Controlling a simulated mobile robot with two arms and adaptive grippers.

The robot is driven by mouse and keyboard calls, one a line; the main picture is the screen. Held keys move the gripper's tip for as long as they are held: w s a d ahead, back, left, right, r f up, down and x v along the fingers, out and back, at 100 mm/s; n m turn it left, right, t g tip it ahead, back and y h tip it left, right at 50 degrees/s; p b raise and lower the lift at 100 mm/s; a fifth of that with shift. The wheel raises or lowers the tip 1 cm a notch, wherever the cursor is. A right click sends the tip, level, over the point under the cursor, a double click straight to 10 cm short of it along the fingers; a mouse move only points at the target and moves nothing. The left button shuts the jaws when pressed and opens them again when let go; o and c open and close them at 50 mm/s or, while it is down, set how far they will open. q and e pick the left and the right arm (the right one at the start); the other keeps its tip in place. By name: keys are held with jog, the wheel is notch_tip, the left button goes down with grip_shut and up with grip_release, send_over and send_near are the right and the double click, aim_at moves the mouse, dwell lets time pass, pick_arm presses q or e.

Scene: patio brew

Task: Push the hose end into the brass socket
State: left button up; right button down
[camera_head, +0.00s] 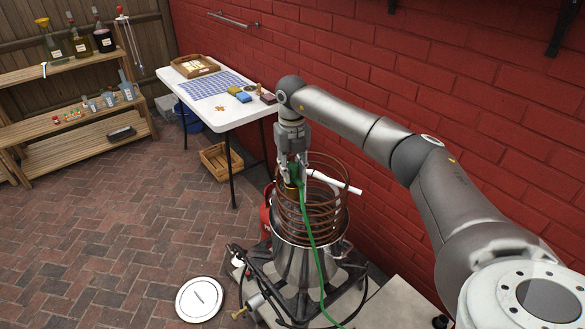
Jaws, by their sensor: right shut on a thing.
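My right gripper (292,170) points down over the left rim of a copper coil (325,207). It is shut on the green hose (306,225) near its upper end. The hose runs down in front of the coil and the steel pot to the bottom of the view. A brass-coloured piece (291,195), which looks like the socket, shows just below the fingers. The hose end is small and partly hidden by the fingers, so I cannot tell whether it is inside the socket. My left gripper is not in view.
The coil stands in a steel pot (296,262) on a burner stand. A white tube (332,182) sticks out at the coil's right. A round lid (199,299) lies on the bricks. A white table (228,112) stands behind, left of the red wall. Open paving lies left.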

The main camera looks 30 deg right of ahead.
dwell(0.3)
jog(key=c, duration=1.1)
grip_release()
notch_tip(320, 180, up, 12)
notch_tip(320, 180, up, 7)
jog(key=p, duration=0.6)
dwell(0.3)
